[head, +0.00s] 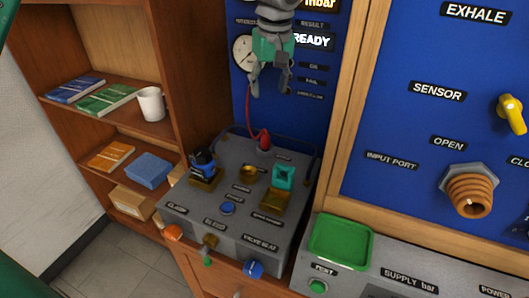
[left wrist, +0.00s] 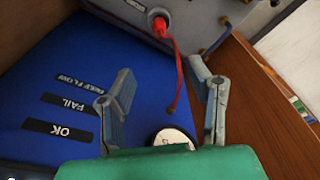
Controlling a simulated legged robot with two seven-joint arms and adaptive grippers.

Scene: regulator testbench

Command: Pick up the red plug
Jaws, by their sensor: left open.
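The red plug (head: 264,140) stands at the back of the grey testbench box (head: 235,225), and its red cable rises toward the blue panel. It also shows at the top of the left wrist view (left wrist: 160,26), beyond the fingertips, with the cable running down between the fingers. My left gripper (head: 271,90) hangs above the plug in front of the panel. Its fingers are apart and empty, and they also show in the left wrist view (left wrist: 162,70). My right gripper is not in view.
The box top carries a blue-and-black part (head: 203,165), a teal part (head: 284,176) and brass fittings. A green tray (head: 340,241) is at right. A wooden shelf with books and a white mug (head: 151,103) stands at left. A wooden frame post (head: 345,110) rises right of the gripper.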

